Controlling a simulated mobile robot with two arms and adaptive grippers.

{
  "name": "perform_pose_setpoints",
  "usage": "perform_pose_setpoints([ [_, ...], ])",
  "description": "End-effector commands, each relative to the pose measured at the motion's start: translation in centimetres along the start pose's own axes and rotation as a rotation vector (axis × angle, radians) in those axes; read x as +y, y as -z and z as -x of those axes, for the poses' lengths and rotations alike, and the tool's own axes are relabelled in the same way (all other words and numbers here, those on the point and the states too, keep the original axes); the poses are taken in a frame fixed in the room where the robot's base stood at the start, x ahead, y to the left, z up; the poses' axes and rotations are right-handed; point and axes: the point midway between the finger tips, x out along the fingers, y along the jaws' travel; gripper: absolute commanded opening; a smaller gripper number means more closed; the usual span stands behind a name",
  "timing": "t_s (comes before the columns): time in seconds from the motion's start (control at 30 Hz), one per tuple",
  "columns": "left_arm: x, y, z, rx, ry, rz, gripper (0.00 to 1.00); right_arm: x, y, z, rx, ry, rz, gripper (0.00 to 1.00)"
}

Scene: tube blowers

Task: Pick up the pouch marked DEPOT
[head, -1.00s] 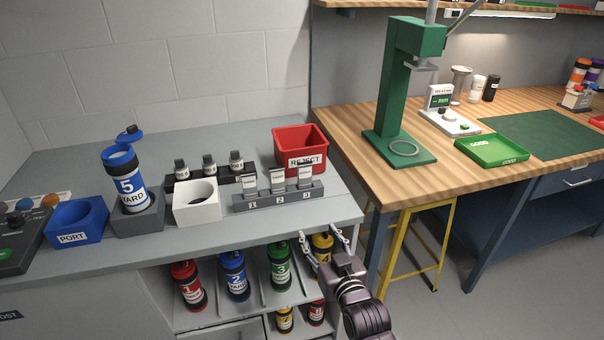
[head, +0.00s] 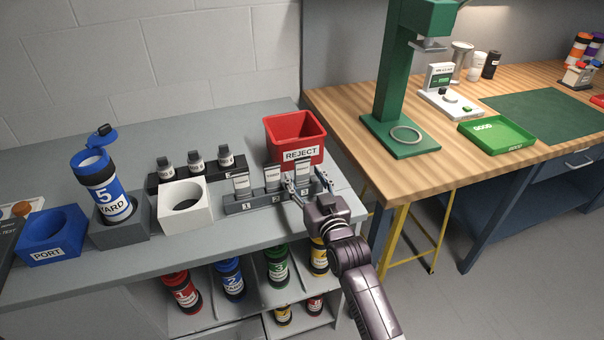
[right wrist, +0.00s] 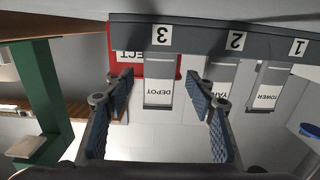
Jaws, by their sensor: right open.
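In the right wrist view, which is upside down, the DEPOT pouch (right wrist: 158,93) shows between my fingers, with a gap on both sides. My right gripper (head: 306,183) is open and empty, at the front of slot 3. A pouch (head: 272,177) stands in slot 2, and the TOWER pouch (right wrist: 265,88) in slot 1. My left gripper is not in view.
A red REJECT bin (head: 297,140) stands close behind slot 3. A white block (head: 185,205) with a round hole is left of the rack. A shelf of coloured canisters (head: 232,279) lies below the bench.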

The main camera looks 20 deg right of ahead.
Motion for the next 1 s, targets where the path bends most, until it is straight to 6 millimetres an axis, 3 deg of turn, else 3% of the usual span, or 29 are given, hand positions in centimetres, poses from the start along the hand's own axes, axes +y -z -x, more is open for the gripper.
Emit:
perform_pose_setpoints([
  [0.2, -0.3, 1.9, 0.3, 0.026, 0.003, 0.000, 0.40, 0.1, 0.0, -2.3, 0.000, 0.000, 0.000, 0.51],
  [0.33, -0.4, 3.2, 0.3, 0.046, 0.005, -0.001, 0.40, 0.1, 0.0, -2.5, 0.000, 0.000, -0.001, 0.51],
  [0.47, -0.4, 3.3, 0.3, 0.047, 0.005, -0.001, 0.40, 0.1, -0.1, -2.4, 0.000, 0.000, -0.001, 0.51],
  [0.87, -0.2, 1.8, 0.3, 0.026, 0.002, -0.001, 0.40, 0.1, -0.1, -2.4, 0.000, 0.000, -0.001, 0.07],
  [1.0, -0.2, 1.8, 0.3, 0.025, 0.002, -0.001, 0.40, 0.1, 0.0, -2.4, 0.001, 0.000, -0.001, 0.05],
])
